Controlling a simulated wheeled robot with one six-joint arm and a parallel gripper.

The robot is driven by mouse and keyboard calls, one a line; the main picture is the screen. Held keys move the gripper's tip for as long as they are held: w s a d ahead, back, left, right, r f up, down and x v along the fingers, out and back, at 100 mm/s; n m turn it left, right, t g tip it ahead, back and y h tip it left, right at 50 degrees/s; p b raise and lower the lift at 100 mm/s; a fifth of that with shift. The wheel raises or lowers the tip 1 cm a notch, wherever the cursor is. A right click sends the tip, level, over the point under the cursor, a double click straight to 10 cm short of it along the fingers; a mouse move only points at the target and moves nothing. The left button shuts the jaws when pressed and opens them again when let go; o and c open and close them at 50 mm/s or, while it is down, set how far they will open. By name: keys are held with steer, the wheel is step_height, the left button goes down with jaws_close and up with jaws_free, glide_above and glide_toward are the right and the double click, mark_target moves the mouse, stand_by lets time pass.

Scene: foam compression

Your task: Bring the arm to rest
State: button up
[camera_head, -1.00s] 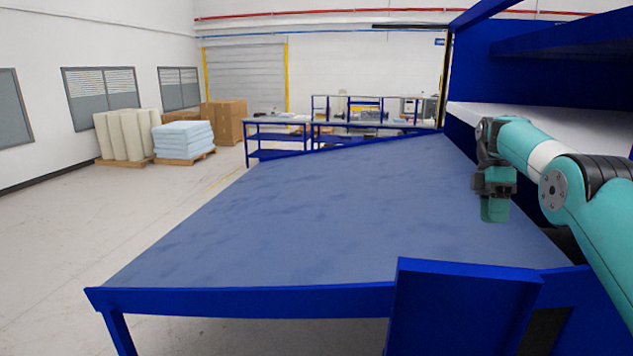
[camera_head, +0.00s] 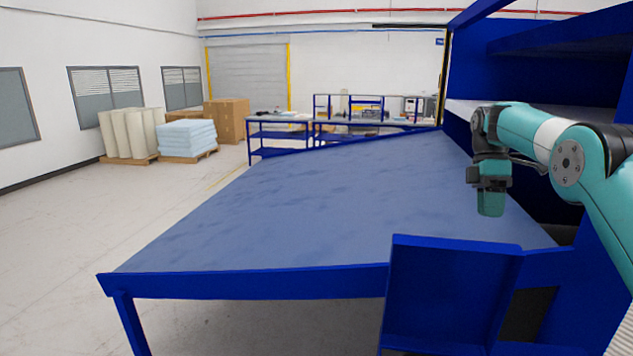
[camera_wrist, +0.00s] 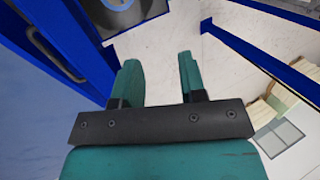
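My teal and dark grey gripper (camera_head: 490,200) hangs pointing down over the right side of the blue-topped table in the head view. My teal arm comes in from the right edge. In the wrist view my gripper (camera_wrist: 160,80) shows two teal fingers standing apart with nothing between them. Past the fingertips I see pale floor and blue frame parts. No object is in contact with the fingers.
The large table (camera_head: 290,210) has a bare blue top. A blue panel (camera_head: 450,295) stands at its near edge. A blue shelf rack (camera_head: 570,60) rises at the right, close to the arm. Foam stacks (camera_head: 188,138) and cartons (camera_head: 227,120) stand far left.

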steer(key=s+a+f+m+t+b, duration=0.2)
steer(key=s+a+b, duration=0.3)
steer(key=s+a, duration=0.1)
steer(key=s+a+f+m+t+b, duration=0.1)
steer(key=s+a+f+b, duration=0.25)
steer(key=s+a, duration=0.35)
steer(key=s+a+f+m+t+y+b, duration=0.1)
steer(key=s+a+f+b, duration=0.3)
steer(key=s, duration=0.8)
steer(key=s+a+f+m+y+b, duration=0.2)
steer(key=s+a+f+m+b, duration=0.2)
steer(key=s+f, duration=0.3)
steer(key=s, duration=0.5)
steer(key=shift+s+a+t+y+b, duration=0.2)
steer(key=shift+t+y+b, duration=0.1)
steer(key=shift+t, duration=0.1)
